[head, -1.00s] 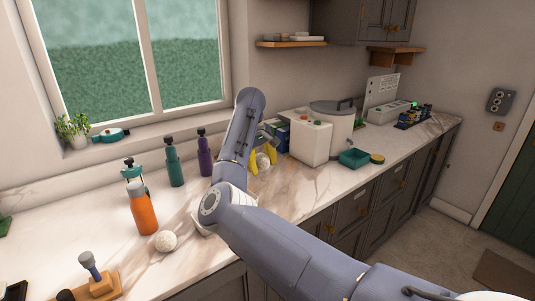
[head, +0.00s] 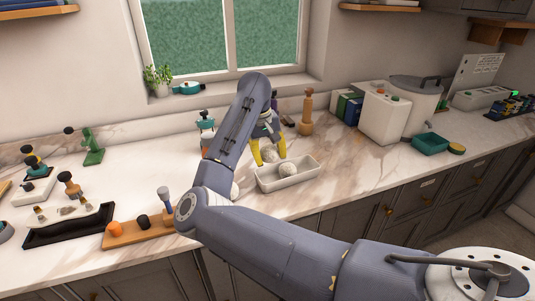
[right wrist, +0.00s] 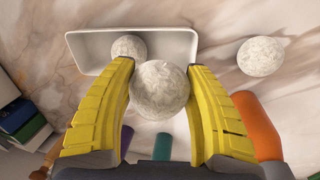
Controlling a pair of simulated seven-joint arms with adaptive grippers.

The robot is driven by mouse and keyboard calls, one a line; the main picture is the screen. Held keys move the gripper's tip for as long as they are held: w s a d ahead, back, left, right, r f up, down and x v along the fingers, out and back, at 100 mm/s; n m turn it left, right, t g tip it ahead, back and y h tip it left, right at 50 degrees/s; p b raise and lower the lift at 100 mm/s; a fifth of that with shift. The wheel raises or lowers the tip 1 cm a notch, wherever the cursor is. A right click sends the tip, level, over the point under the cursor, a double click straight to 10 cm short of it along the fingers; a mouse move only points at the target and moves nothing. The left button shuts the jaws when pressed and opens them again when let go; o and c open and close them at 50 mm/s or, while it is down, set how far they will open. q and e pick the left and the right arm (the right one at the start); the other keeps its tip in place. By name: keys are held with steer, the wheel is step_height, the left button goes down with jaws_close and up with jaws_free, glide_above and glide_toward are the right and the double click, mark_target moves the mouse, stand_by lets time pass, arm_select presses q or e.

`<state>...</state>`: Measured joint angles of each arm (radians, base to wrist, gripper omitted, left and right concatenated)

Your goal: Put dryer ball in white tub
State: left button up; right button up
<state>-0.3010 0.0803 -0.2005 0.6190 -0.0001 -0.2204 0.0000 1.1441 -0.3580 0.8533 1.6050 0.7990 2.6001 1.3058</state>
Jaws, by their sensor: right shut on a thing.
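My right gripper (head: 269,157) has yellow fingers and is shut on a pale, speckled dryer ball (head: 270,154). The held ball fills the middle of the right wrist view (right wrist: 160,90), between both fingertips. The white tub (head: 302,181) is a shallow rectangular tray on the counter, and a second pale ball (head: 287,170) sits in it. In the right wrist view the held ball overlaps the tub's wall-side rim (right wrist: 183,40); its height above the tub is unclear. A third ball (right wrist: 261,56) lies on the counter outside the tub. My left gripper is out of view.
An orange bottle (right wrist: 256,126) stands near the loose ball.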

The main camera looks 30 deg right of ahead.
mark_target(265, 147)
steer(key=shift+f, duration=2.75)
steer(key=o, duration=1.2)
steer(key=r, duration=0.4)
steer(key=a+r, duration=0.1)
steer(key=r, duration=0.2)
steer(key=a+r, duration=0.1)
steer(key=r, duration=0.3)
steer(key=shift+w+r, duration=0.3)
steer(key=shift+r, duration=0.05)
